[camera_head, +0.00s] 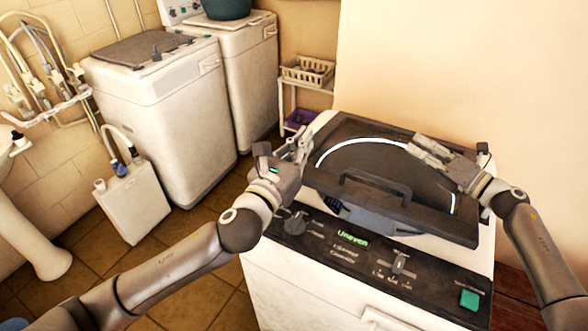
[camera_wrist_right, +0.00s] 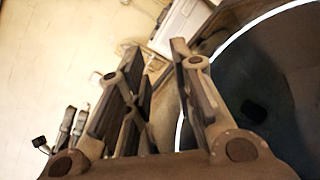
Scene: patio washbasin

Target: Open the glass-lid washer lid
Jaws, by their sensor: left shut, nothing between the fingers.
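The washer lid (camera_head: 335,180) is a dark frame with a glass pane and a raised bar handle (camera_head: 375,186) near its front edge. It sits over the top-loading washer (camera_head: 330,275), and a pale curved rim shows through the glass. A gap shows below the front of the lid, but how far it is raised is hard to tell. My left gripper (camera_head: 303,140) is shut and empty by the lid's left edge. My right gripper (camera_head: 417,148) is over the lid's back right part, its fingers apart and empty in the wrist view (camera_wrist_right: 158,52). Contact with the lid is unclear.
The control panel (camera_head: 370,255) with knobs and a green button spans the washer's front. Two white washers (camera_head: 165,110) stand at the back left. A shelf with a basket (camera_head: 307,71) is behind, and a pale wall (camera_head: 460,60) rises close behind the washer.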

